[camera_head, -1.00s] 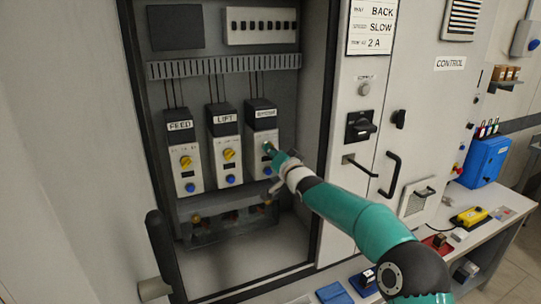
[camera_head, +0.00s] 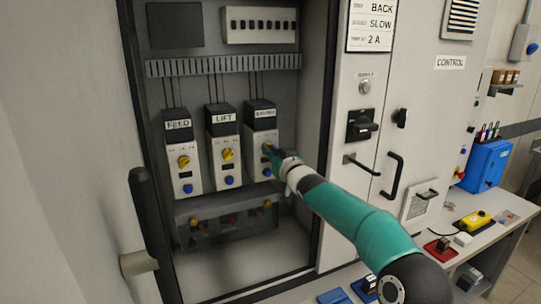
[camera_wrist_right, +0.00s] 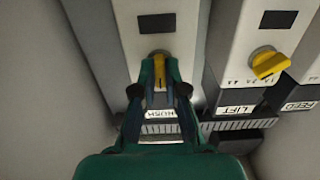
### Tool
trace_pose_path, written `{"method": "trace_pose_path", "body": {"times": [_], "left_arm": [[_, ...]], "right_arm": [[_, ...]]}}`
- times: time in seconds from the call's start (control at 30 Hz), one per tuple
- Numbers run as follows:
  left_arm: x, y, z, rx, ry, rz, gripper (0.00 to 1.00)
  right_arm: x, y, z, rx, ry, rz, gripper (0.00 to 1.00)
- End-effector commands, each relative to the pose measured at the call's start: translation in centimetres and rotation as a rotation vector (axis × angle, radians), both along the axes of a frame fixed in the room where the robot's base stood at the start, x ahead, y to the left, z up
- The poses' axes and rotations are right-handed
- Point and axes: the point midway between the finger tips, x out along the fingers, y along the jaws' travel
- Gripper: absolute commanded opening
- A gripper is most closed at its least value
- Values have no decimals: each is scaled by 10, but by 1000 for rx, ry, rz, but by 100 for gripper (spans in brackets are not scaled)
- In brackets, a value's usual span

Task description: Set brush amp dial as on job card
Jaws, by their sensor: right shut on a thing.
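The brush unit (camera_head: 262,140) is the right one of three modules in the open cabinet. Its yellow dial (camera_wrist_right: 159,69) shows between my right gripper's fingers in the right wrist view, lying nearly lengthwise to the unit. My right gripper (camera_head: 269,150) is shut on this dial; it also shows in the wrist view (camera_wrist_right: 160,88). The dial's scale marks are hidden by the fingers. The job card (camera_head: 370,25) on the cabinet front reads BACK, SLOW and 2 A; its small row labels are hard to read. My left gripper is out of view.
The lift unit (camera_head: 226,147) and feed unit (camera_head: 182,152) stand left of the brush unit, each with a yellow dial and blue button. A slotted duct (camera_head: 222,65) runs above. The cabinet frame lies close right of my arm.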

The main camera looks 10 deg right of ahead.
Motion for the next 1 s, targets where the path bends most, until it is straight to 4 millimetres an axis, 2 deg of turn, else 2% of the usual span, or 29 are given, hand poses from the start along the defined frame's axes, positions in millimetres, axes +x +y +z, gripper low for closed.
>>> {"method": "trace_pose_path", "body": {"times": [0.03, 0.5, 0.53, 0.67, 1.0], "left_arm": [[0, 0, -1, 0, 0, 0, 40], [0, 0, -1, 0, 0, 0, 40], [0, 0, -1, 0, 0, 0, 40], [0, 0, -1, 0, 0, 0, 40], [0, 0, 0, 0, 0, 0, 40]], "right_arm": [[0, 0, -5, -12, 9, 0, 0], [0, 0, -6, -29, 8, 0, 0], [0, 0, -6, -29, 8, 0, 13], [0, 0, -5, -28, 5, 0, 35], [0, 0, -2, -26, -1, 0, 36]]}}
